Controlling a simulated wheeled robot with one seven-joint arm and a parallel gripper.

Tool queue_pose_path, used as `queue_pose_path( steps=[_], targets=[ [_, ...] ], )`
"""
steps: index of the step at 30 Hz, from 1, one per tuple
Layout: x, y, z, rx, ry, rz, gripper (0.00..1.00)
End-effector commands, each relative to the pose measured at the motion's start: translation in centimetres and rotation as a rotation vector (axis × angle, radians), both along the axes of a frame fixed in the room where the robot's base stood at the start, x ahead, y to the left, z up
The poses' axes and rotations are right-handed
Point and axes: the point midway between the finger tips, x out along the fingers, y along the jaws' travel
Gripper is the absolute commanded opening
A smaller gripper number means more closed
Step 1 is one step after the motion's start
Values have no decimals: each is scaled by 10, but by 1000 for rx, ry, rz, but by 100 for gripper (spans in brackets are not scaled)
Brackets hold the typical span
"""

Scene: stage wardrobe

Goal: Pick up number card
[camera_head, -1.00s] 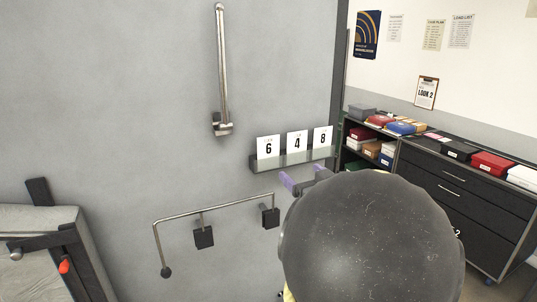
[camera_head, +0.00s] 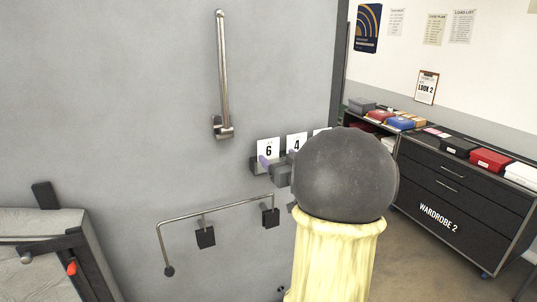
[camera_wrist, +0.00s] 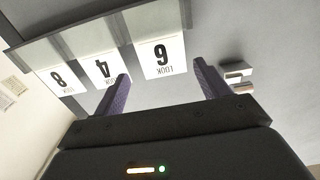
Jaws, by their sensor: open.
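Three white number cards stand in a grey wall rack (camera_head: 254,165). The "6" card (camera_head: 268,149) is at the left and the "4" card (camera_head: 297,142) is beside it. The "8" card is mostly hidden behind my arm in the head view, but shows in the wrist view (camera_wrist: 62,79). My gripper (camera_head: 275,163) is in front of the rack, near the "6" card. In the wrist view, its purple fingers (camera_wrist: 160,82) are apart, with the "6" card (camera_wrist: 158,58) beyond the gap between them. The "4" card (camera_wrist: 103,70) is beyond the left finger. Nothing is held.
A bent metal rail (camera_head: 215,217) with dark brackets is below the rack. A vertical metal bar (camera_head: 224,80) is on the wall above left. A dark cabinet (camera_head: 455,205) with boxes on top stands at the right.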

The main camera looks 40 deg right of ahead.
Motion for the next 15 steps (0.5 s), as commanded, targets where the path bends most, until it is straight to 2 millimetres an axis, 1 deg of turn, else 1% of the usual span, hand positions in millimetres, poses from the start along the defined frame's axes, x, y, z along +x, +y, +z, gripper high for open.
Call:
queue_pose_path(
  steps=[5, 8, 13, 15],
  targets=[
    [1, 0, 1, 0, 0, 0, 75],
    [7, -1, 4, 1, 1, 1, 75],
    [30, -3, 10, 2, 1, 3, 75],
    [39, -6, 9, 2, 1, 2, 75]
  ],
)
